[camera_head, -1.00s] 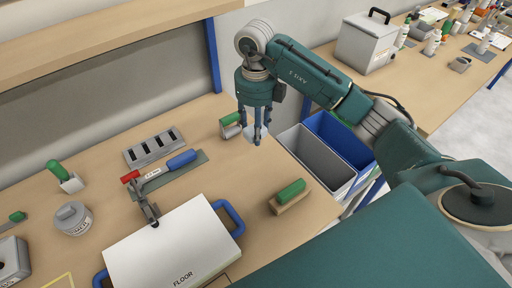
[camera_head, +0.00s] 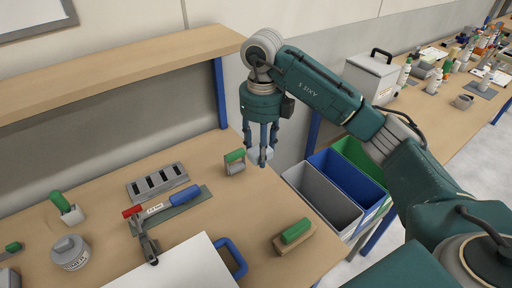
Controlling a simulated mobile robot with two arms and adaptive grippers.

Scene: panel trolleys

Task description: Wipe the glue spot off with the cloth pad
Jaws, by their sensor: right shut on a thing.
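My right gripper (camera_head: 262,162) points down at the far right part of the workbench, in front of the wall. It is shut on a small whitish thing, which looks like the cloth pad (camera_head: 260,156); the fingers hide part of it. A white panel (camera_head: 180,268) lies on the bench at the bottom, cut off by the picture edge, with a blue handle (camera_head: 234,262) at its right. I cannot make out a glue spot on the part that shows. My left gripper is out of view.
A green-handled block (camera_head: 235,163) stands just left of the right gripper. A green-topped brush (camera_head: 294,236) lies near the bench's right edge. A blue-handled tool (camera_head: 180,197), a slotted grey block (camera_head: 158,182) and a tin (camera_head: 70,252) are at left. Bins (camera_head: 320,196) stand right.

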